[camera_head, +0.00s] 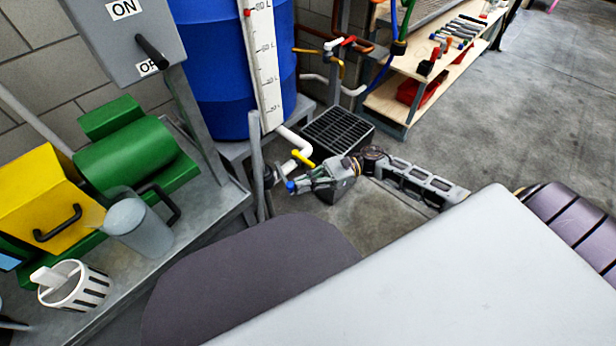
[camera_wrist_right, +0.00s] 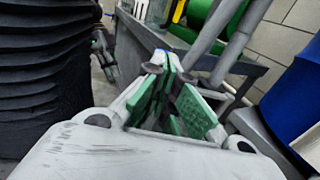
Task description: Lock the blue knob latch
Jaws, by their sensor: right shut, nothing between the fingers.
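The small blue knob (camera_head: 291,186) is beside the pipework at the foot of the blue tank, right at the tip of my right gripper (camera_head: 300,184). The right gripper is shut, with nothing between its fingers. In the right wrist view its green-padded fingers (camera_wrist_right: 168,88) are together, and a sliver of blue (camera_wrist_right: 160,57) shows just beyond their tips. The fingers hide most of that, so I cannot tell whether they touch the knob. The latch's own position is too small to read. My left gripper is not in view.
A yellow-handled valve (camera_head: 302,158) on white pipe is close above the right gripper. A grey post (camera_head: 257,165) stands just left of the knob. The blue tank (camera_head: 225,70), black floor grate (camera_head: 337,132) and metal bench (camera_head: 190,245) surround this spot. Open floor (camera_head: 510,110) lies right.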

